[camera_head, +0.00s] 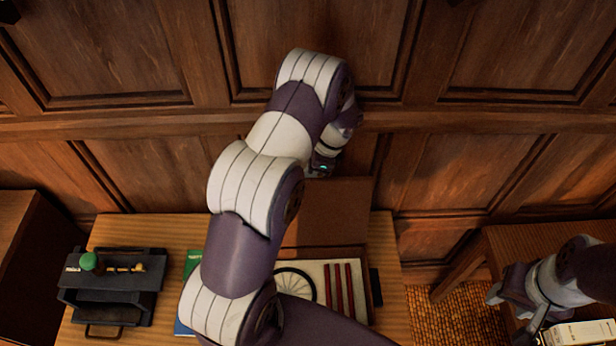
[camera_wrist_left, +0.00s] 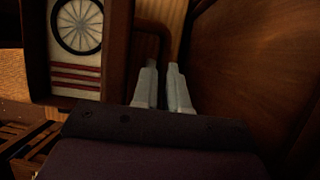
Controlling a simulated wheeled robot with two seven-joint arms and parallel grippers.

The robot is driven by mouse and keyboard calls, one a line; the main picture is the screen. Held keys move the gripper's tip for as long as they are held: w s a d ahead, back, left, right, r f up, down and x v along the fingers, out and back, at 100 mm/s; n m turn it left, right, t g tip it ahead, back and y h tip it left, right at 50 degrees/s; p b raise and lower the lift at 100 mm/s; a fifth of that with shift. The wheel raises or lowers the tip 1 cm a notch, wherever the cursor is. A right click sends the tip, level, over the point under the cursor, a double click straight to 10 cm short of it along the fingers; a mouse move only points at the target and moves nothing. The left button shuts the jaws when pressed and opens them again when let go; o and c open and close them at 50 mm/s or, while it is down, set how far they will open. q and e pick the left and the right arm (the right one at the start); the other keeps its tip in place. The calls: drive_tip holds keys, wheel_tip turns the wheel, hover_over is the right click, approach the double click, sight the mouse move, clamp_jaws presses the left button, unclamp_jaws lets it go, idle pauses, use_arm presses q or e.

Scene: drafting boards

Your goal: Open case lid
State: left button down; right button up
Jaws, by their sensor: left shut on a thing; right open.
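The brown case (camera_head: 366,262) lies on the wooden table. Its lid (camera_head: 335,205) is raised at the back, and the tray inside shows a spoked wheel (camera_head: 296,287) and red sticks (camera_head: 340,290). My left arm covers the case's left part. My left gripper (camera_wrist_left: 162,68) is at the raised lid's upper edge, its fingers close together and shut on the lid; the exact contact is dark and hard to see. The wheel also shows in the left wrist view (camera_wrist_left: 78,26). My right gripper (camera_head: 513,312) is open, away to the right.
A dark holder (camera_head: 112,285) with a green knob (camera_head: 90,261) stands at the table's left. Green and blue flat items lie partly behind my arm. A panelled wall (camera_head: 320,120) rises behind. A second table (camera_head: 500,245) with a pale box (camera_head: 582,333) is at the right.

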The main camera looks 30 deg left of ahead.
use_arm(q)
drive_tip(key=shift+s+f, duration=0.3)
drive_tip(key=shift+f, duration=0.15)
drive_tip(key=c, duration=1.2)
unclamp_jaws()
drive_tip(key=shift+w, duration=0.1)
drive_tip(key=shift+o, duration=0.2)
drive_tip(key=shift+w+r, duration=0.15)
drive_tip(key=shift+r, duration=0.1)
